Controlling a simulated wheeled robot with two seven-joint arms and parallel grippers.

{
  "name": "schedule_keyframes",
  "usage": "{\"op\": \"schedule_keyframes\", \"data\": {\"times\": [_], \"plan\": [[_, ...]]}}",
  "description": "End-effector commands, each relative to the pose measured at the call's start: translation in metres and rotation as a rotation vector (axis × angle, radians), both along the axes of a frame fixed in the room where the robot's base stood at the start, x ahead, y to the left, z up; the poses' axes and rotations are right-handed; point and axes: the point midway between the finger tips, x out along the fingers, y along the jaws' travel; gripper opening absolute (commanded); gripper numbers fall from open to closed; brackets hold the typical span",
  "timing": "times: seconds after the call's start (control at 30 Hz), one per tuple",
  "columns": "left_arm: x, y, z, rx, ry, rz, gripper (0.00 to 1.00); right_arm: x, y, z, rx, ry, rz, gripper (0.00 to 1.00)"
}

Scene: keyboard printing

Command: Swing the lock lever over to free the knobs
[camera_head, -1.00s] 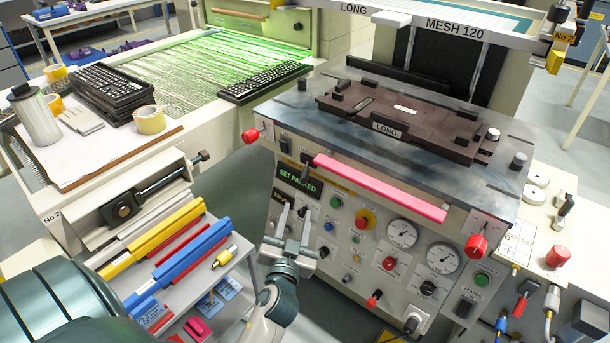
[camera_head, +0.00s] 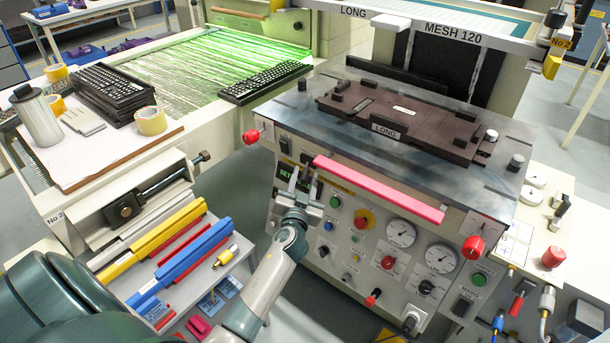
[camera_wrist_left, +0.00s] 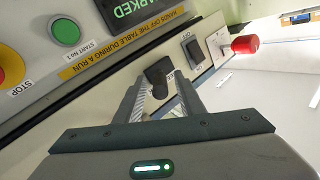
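A small black lever (camera_head: 308,159) stands at the upper left of the printer's front panel; in the wrist view it shows as a dark handle (camera_wrist_left: 157,80) by a partly covered label. I take it as the lock lever. My left gripper (camera_head: 303,179) is at the panel just below it. In the left wrist view its fingers (camera_wrist_left: 161,84) are open, with the lever between them and a gap at its sides. A red knob (camera_head: 250,137) sits at the table's left corner, also in the wrist view (camera_wrist_left: 245,44). Another red knob (camera_head: 474,247) is at the right. My right gripper is not in view.
A pink-red bar (camera_head: 378,188) runs along the table's front edge, right of my gripper. Below are a green button (camera_head: 335,202), a stop button (camera_head: 364,220) and gauges (camera_head: 400,233). A black rocker switch (camera_wrist_left: 193,50) is close to the right finger.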

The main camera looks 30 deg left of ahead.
Motion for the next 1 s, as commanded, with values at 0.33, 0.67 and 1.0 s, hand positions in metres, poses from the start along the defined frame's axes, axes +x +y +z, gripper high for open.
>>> {"op": "schedule_keyframes", "data": {"times": [0.33, 0.67, 1.0], "plan": [[0.012, 0.006, 0.000, -0.001, 0.000, -0.001, 0.36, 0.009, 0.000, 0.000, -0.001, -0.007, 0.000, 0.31], [0.011, 0.005, 0.000, 0.000, 0.000, -0.001, 0.00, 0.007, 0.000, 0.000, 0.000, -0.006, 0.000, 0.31], [0.010, 0.007, 0.000, 0.002, 0.001, -0.017, 0.00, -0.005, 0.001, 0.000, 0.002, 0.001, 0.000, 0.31]]}}
